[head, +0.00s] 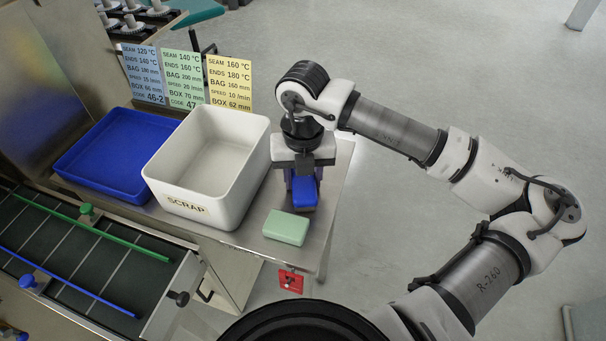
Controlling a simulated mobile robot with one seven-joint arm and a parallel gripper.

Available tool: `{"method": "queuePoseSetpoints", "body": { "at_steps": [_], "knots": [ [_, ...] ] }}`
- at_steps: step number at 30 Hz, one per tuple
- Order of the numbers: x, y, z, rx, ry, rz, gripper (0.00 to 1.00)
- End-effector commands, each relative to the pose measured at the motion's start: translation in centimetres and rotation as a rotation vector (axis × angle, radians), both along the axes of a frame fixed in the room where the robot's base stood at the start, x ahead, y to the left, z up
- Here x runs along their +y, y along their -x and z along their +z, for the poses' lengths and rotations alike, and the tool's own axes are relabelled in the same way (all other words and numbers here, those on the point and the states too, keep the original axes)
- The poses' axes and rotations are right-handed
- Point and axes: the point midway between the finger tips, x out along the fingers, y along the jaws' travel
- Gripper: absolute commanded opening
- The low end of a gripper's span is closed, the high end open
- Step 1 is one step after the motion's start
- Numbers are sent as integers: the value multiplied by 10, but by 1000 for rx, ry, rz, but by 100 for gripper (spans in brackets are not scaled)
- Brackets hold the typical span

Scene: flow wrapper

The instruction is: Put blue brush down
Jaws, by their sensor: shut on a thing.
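The blue brush (304,193) is under my gripper (304,176), at the right end of the metal table (256,245). My gripper points down and is shut on the brush. The upper part of the brush is hidden by the fingers. I cannot tell whether the brush's underside touches the table top. The brush is to the right of the white SCRAP bin and behind a pale green block (286,227).
The white SCRAP bin (196,207) and a blue tray (72,165) fill the table's left and middle. Three setting cards (183,78) stand behind them. A conveyor (85,250) with green and blue rails is at lower left. A red tag (290,281) hangs at the front edge.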

Motion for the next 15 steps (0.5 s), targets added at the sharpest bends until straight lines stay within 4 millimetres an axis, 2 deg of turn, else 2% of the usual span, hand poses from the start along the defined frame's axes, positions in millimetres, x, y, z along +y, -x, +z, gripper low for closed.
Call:
{"method": "queuePoseSetpoints", "body": {
  "at_steps": [6, 7, 11, 15],
  "knots": [
    [0, 0, -4, 0, 0, 0, 13],
    [0, 0, -3, 0, 0, 0, 44],
    [0, 0, -3, 0, 0, 0, 61],
    [0, 0, -3, 0, 0, 0, 63]
  ]
}}
